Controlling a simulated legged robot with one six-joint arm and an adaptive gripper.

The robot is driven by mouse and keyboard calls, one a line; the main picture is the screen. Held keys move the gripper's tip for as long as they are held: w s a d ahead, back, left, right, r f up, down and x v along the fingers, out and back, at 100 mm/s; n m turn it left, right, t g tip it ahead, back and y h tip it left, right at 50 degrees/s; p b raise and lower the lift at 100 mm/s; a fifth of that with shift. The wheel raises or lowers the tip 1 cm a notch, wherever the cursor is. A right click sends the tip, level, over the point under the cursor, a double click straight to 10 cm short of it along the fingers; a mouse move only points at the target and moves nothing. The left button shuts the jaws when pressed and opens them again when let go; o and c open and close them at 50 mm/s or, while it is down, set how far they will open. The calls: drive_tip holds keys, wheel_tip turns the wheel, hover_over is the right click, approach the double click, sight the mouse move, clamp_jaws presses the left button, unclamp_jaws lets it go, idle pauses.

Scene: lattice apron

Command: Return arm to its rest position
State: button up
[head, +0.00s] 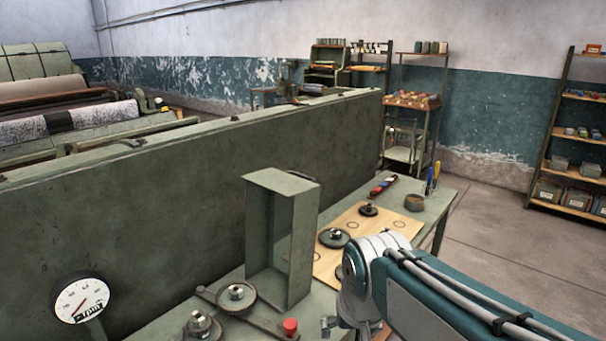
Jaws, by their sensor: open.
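My arm (430,285), teal and white with grey cables, reaches in from the right edge over the near end of a green metal bench. My gripper (335,327) shows only in part at the bottom edge, below the white wrist joint. It is open, and nothing shows held in it. It hangs to the right of a red knob (290,326) on the bench. Most of the gripper is hidden by the arm or cut off by the frame.
A tall green metal box frame (282,235) stands left of my arm. A wooden board (395,222) carries round weights behind the arm. A dial gauge (82,299) and wheels (237,294) sit at front left. A long green panel (200,170) backs the bench. Open floor (520,230) lies right.

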drive_tip(key=s+d+t, duration=0.2)
drive_tip(key=s+d, duration=0.6)
drive_tip(key=s, duration=0.2)
drive_tip(key=shift+h, duration=0.4)
